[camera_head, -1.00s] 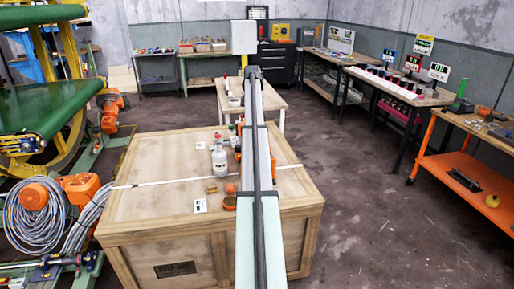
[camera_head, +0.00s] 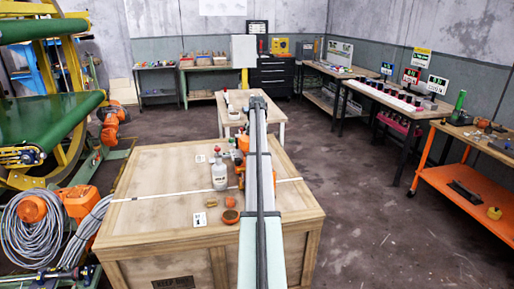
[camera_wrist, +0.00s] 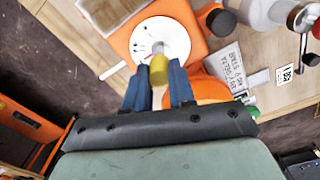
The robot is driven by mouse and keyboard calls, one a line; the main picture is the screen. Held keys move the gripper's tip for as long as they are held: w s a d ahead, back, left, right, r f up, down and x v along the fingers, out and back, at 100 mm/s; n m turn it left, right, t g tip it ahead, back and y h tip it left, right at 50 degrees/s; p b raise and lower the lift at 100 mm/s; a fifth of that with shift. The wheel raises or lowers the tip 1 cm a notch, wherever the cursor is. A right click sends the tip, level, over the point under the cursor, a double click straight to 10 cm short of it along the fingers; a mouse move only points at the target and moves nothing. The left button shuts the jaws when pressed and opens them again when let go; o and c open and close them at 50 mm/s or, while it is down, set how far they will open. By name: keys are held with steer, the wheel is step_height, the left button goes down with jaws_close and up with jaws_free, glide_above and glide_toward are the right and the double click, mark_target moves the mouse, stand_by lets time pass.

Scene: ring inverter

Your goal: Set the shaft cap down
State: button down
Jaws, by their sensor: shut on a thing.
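In the wrist view a small yellow cap (camera_wrist: 159,69) sits between the tips of my gripper (camera_wrist: 160,84), whose blue fingers are shut on it. I take it for the shaft cap. Just beyond it is a white round disc (camera_wrist: 143,36) with a pale metal shaft (camera_wrist: 172,46) at its middle, on an orange housing (camera_wrist: 186,15). The cap overlaps the shaft end in this view; I cannot tell whether they touch. In the head view my arm hides the gripper and cap; part of the orange housing (camera_head: 242,144) shows beside the arm.
The wrist view shows a grey label plate (camera_wrist: 226,66) beside the housing. The crate's left part is largely clear.

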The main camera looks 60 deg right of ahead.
steer(key=shift+f, duration=0.4)
steer(key=shift+f, duration=0.65)
steer(key=c, duration=1)
jaws_free()
steer(key=shift+o, duration=0.2)
steer(key=shift+r, duration=0.1)
step_height(320, 180, up, 13)
